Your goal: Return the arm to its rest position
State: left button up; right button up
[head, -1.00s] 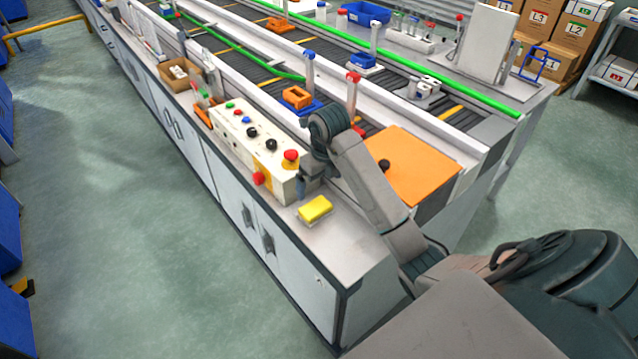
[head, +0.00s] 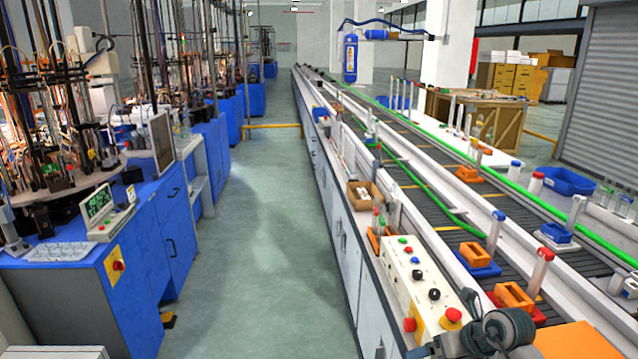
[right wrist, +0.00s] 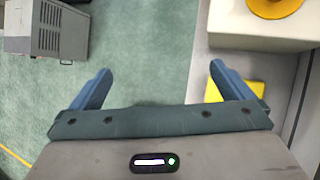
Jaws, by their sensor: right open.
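My right gripper (right wrist: 160,70) is open and empty in the right wrist view, its two blue fingers wide apart. Green floor and the bench edge lie behind the gap between them. In the head view, dark grey parts of my right arm show at the bottom right edge, beside the control box (head: 413,277); the fingers cannot be made out there. My left gripper is in neither view.
The control box has red knobs and stands on the long conveyor bench. Orange blocks (head: 474,254) sit on the belt. A clear green floor aisle (head: 262,250) runs between the bench and the blue cabinets (head: 190,215) at left. A grey case (right wrist: 47,28) shows in the wrist view.

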jog(key=s+a+r+m+t+y, duration=0.3)
jog(key=a+r+m+t+y, duration=0.2)
jog(key=a+r+t+y, duration=0.55)
jog(key=s+d+r+m+t+h, duration=0.3)
jog(key=d+r+m+t+h, duration=0.4)
jog(key=m, duration=0.4)
jog(key=s+d+f+m+g+h, duration=0.55)
jog(key=d+f+m+h, duration=0.4)
jog(key=m+h, duration=0.55)
jog(key=s+f+m+g+y, duration=0.2)
jog(key=s+f+m+g, duration=0.5)
jog(key=f, duration=0.3)
jog(key=s+a+f+g+y, duration=0.2)
jog(key=s+a+f+g, duration=0.15)
jog(key=s, duration=0.35)
jog(key=s+a+f+g+y, duration=0.2)
jog(key=s+a+f+g, duration=0.15)
jog(key=s, duration=0.35)
jog(key=d+f+g, duration=0.1)
jog(key=d+f, duration=0.1)
jog(key=f, duration=1.3)
jog(key=d+f, duration=0.2)
jog(key=f, duration=1.2)
jog(key=s+f+g, duration=0.1)
jog(key=s+f, duration=1.7)
jog(key=f, duration=0.2)
jog(key=shift+d, duration=0.4)
